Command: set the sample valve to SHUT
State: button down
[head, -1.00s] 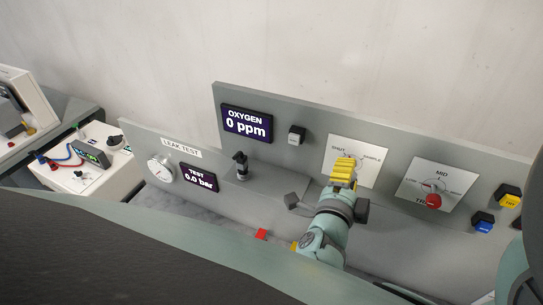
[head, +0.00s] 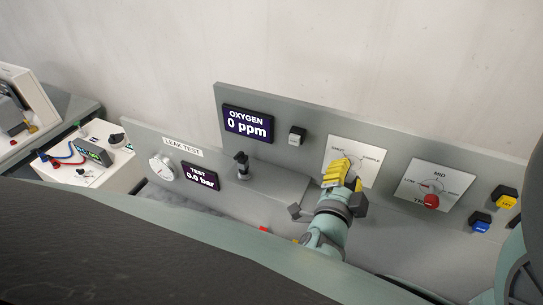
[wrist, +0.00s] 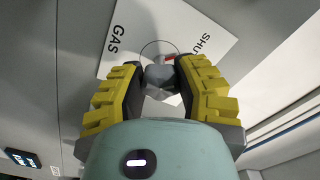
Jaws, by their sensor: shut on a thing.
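The sample valve is a grey knob (wrist: 160,77) on a white label plate (head: 368,160) on the grey panel. In the head view the plate reads SHUT at upper left and SAMPLE at right; my gripper hides the knob. In the wrist view the plate shows GAS at left and SHUT at right. My gripper (head: 340,168), with yellow ribbed fingers, is shut on the knob, one finger on each side. A red mark shows at the knob's upper edge, toward the SHUT side; its exact setting is partly hidden.
Right of the valve is a second plate (head: 452,180) with a red-handled selector. Yellow (head: 504,197) and blue (head: 480,223) buttons sit beyond it. The oxygen display (head: 247,123), a small switch (head: 297,136) and a black-topped fitting (head: 242,165) are to the left.

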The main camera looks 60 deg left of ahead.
jog(key=shift+f, duration=0.1)
jog(key=c, duration=0.6)
grip_release()
jog(key=v, duration=1.2)
jog(key=shift+a, duration=0.1)
